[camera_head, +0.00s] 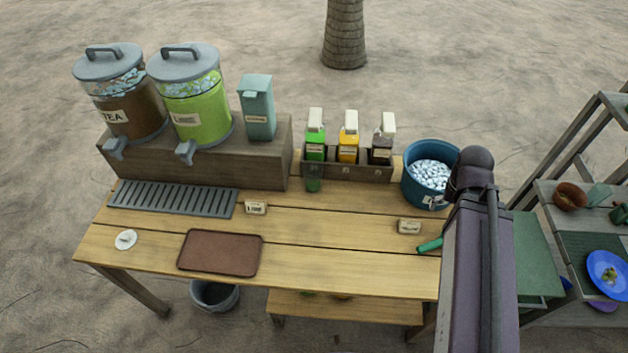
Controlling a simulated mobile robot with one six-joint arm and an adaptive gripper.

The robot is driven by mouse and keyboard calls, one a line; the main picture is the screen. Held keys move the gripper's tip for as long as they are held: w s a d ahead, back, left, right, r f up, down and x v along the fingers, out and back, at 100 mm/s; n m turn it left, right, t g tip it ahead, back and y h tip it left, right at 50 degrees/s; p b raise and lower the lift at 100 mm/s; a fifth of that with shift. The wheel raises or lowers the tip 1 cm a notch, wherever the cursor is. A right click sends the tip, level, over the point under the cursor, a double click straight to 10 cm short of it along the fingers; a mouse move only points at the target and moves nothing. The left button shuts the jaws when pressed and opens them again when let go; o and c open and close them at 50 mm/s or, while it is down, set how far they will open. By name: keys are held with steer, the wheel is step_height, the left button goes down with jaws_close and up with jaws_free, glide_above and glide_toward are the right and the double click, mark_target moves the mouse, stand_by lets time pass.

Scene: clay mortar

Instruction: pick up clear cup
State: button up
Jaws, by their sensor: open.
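My arm rises at the right side of the view, well to the right of the cup. My gripper is not visible in this view.
A bottle rack (347,167) and a blue ice bucket (408,178) stand at the back. Drink dispensers (205,115) stand on a raised block at left. A brown tray (220,253) lies in front. The table's front middle (340,258) is clear.

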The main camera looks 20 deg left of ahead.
steer(key=w+a+f+m+t+h+b, duration=0.1)
steer(key=w+a+f+t+h+b, duration=0.3)
steer(key=a+f+b, duration=0.45)
steer(key=t+y+b, duration=0.2)
steer(key=t+b, duration=0.7)
steer(key=b, duration=1)
glide_toward(308, 179)
steer(key=shift+f+m, duration=0.1)
steer(key=shift+m, duration=0.3)
steer(key=shift+d, duration=0.1)
steer(key=shift+b+x, duration=1.7)
steer(key=shift+x, duration=2.6)
